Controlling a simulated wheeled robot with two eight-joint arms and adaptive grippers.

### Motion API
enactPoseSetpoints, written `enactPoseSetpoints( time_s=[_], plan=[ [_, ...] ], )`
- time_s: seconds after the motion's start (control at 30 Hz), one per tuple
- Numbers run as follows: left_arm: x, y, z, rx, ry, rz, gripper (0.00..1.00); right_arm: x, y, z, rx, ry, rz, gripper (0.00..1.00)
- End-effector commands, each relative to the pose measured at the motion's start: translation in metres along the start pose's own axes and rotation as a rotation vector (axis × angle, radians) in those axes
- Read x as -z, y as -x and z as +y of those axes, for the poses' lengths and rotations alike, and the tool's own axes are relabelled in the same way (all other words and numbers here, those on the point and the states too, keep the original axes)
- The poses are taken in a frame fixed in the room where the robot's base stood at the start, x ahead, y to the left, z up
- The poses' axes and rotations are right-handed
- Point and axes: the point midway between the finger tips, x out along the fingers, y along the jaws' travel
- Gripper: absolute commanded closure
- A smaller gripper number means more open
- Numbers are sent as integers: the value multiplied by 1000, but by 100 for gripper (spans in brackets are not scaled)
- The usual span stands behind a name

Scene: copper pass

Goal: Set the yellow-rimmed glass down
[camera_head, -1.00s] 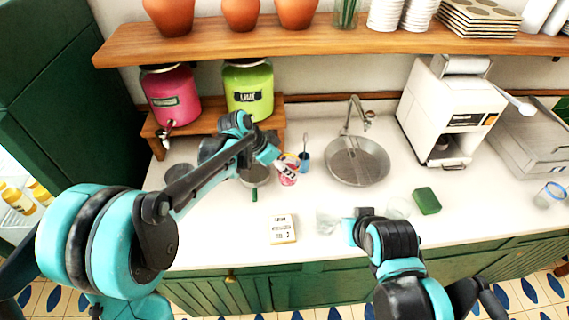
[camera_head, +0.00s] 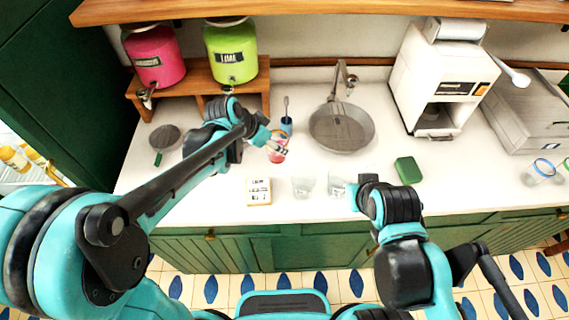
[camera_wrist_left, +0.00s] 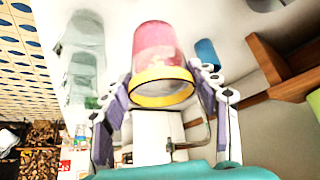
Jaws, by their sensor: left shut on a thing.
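The yellow-rimmed glass (camera_wrist_left: 163,70) holds something pink and sits between the fingers of my left gripper (camera_wrist_left: 162,100) in the left wrist view, its rim towards the camera. In the head view the glass (camera_head: 278,150) is over the counter left of the sink, partly hidden by my left gripper (camera_head: 272,147), which is shut on it. Whether its base touches the counter I cannot tell. My right gripper (camera_head: 358,195) is low over the front of the counter, beside a clear glass (camera_head: 337,188); its fingers are not clear.
Another clear glass (camera_head: 303,188) and a white labelled box (camera_head: 259,192) stand along the front. A blue cup (camera_head: 287,125) is just behind the held glass. A green sponge (camera_head: 408,170) lies right; a strainer (camera_head: 164,137) lies left. The white counter (camera_head: 225,205) has bare patches near its front.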

Motion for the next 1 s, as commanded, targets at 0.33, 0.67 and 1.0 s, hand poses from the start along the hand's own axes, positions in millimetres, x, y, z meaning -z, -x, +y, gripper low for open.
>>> enactPoseSetpoints(
  time_s=[0.33,0.67,1.0],
  plan=[
    [-24,-38,0,0,-1,1,80,-8,-11,0,0,0,0,100],
    [-42,-67,0,0,-2,1,80,-14,-20,0,0,0,0,100],
    [-44,-70,0,0,-2,0,37,-16,-22,0,0,0,0,100]
  ],
)
